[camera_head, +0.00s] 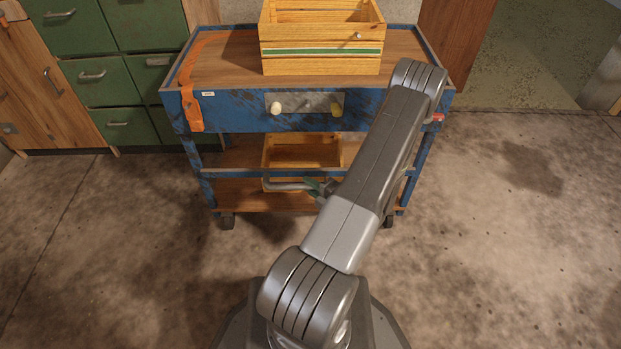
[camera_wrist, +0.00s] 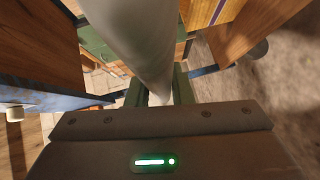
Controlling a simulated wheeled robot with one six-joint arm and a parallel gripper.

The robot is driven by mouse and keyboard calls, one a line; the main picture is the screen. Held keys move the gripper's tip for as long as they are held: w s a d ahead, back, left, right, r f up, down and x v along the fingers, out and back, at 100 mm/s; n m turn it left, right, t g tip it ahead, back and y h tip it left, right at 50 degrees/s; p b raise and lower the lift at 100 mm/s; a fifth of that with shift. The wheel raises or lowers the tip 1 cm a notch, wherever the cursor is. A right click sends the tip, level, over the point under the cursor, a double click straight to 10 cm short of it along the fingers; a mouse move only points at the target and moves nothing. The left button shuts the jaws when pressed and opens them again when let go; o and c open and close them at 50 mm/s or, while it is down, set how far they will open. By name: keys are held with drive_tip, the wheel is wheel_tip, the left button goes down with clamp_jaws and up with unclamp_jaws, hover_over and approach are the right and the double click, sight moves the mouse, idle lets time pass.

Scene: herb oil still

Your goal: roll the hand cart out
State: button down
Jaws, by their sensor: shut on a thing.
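The hand cart (camera_head: 230,112) is blue with worn paint and wooden shelves. It stands upright on casters in front of my base. A bent grey handle bar (camera_head: 285,186) shows at its front, below the drawer-like panel with two cream knobs. My gripper (camera_head: 318,188) is mostly hidden behind my arm in the head view, with green fingers at the bar. In the wrist view, my gripper (camera_wrist: 158,92) has its green fingers on both sides of a light grey bar (camera_wrist: 140,40), closed on it.
A slatted wooden crate (camera_head: 320,60) sits on the cart top, and a smaller wooden box (camera_head: 300,152) on the lower shelf. An orange strap (camera_head: 192,105) hangs at the left. Green drawers (camera_head: 125,75) stand behind left. Concrete floor is clear on both sides.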

drive_tip(key=shift+s+f, duration=0.1)
drive_tip(key=shift+s, duration=0.45)
drive_tip(key=c, duration=1.3)
unclamp_jaws()
drive_tip(key=shift+s, duration=0.1)
drive_tip(key=p+v, duration=0.3)
drive_tip(key=v, duration=1.1)
drive_tip(key=shift+a, duration=0.1)
